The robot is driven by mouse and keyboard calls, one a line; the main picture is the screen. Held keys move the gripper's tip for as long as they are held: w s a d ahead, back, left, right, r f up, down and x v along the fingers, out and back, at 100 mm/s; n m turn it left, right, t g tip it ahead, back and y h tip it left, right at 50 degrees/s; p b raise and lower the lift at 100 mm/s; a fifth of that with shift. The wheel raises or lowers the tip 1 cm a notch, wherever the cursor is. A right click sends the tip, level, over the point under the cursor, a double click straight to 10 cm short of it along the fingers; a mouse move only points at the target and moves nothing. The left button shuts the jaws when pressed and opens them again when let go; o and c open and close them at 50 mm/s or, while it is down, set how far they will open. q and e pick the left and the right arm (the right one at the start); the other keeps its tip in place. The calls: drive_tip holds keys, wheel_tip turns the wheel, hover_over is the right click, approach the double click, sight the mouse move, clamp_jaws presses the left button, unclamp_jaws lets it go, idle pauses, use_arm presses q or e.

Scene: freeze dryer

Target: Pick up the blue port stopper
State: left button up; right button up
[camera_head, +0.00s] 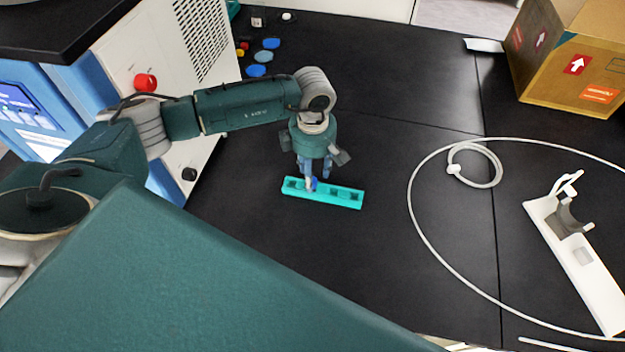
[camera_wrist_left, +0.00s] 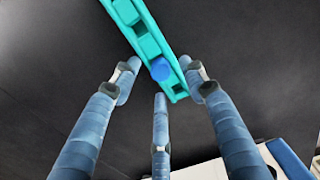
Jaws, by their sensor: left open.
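The blue port stopper (camera_head: 314,184) sits in a turquoise rack (camera_head: 348,201) lying on the black bench. In the left wrist view the stopper (camera_wrist_left: 161,69) is a round blue cap in one of the rack's slots, and the rack (camera_wrist_left: 147,42) crosses the top of the picture. My left gripper (camera_head: 317,175) points down just over the rack. Its three fingers are spread open around the stopper in the wrist view, with nothing gripped. Whether the fingertips touch the rack cannot be told. My right gripper is not in view.
A white and blue freeze dryer (camera_head: 165,60) stands at the left. Blue caps (camera_head: 256,71) and small coloured items lie behind my arm. A white hose (camera_head: 412,205), a white stand (camera_head: 583,268) and a cardboard box (camera_head: 560,80) are at the right. Bench in front of the rack is clear.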

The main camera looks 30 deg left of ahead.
use_arm(q)
wheel_tip(320, 180, down, 2)
drive_tip(key=shift+s+f+p, duration=0.1)
drive_tip(key=shift+f+p, duration=0.05)
drive_tip(key=shift+p, duration=0.2)
drive_tip(key=shift+f, duration=0.45)
drive_tip(key=shift+c, duration=0.5)
drive_tip(key=c, duration=0.8)
drive_tip(key=shift+c, duration=0.6)
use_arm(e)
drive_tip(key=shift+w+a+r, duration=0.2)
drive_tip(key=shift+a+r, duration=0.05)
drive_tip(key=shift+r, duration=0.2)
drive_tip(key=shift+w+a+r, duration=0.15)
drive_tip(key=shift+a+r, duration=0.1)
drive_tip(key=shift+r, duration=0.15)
use_arm(q)
drive_tip(key=shift+r, duration=0.15)
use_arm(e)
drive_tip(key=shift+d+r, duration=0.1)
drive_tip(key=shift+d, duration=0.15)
